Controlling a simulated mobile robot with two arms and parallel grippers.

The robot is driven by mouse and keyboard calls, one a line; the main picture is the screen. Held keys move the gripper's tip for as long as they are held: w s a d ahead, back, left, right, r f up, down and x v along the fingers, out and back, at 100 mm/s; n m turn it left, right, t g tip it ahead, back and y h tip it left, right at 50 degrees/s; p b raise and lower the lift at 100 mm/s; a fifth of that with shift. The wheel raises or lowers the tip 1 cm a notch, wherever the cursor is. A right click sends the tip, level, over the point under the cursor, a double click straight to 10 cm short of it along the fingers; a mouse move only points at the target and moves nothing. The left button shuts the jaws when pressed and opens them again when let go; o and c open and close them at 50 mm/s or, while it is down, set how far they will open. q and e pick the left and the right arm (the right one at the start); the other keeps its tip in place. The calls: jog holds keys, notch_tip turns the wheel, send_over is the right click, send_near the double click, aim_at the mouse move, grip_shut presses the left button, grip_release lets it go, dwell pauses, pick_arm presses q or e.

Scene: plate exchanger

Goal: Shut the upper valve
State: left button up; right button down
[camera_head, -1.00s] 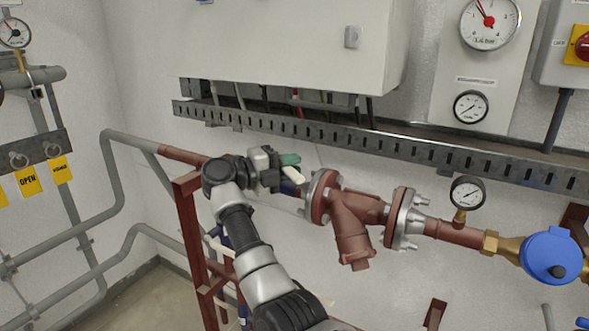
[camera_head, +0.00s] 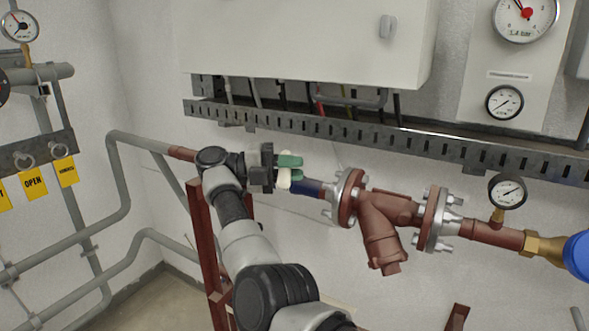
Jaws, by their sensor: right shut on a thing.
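The upper valve (camera_head: 308,188) is a blue body on the pipe, just left of a brown flanged fitting. Its cream handle (camera_head: 284,180) shows between and below the green finger pads of my right gripper (camera_head: 286,168). My right gripper reaches in from the lower middle and is shut on the handle. The gripper and wrist hide part of the handle and the left side of the valve body. My left gripper is out of view.
A brown strainer (camera_head: 385,225) with flanges sits right of the valve, followed by a small gauge (camera_head: 507,191). A perforated metal tray (camera_head: 400,140) runs above, under a white cabinet (camera_head: 300,45). A red-brown stand (camera_head: 205,240) rises behind my arm.

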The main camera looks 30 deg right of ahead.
jog(key=shift+a+f, duration=0.1)
jog(key=c, duration=1.1)
grip_release()
jog(key=shift+a, duration=0.1)
jog(key=shift+o, duration=0.2)
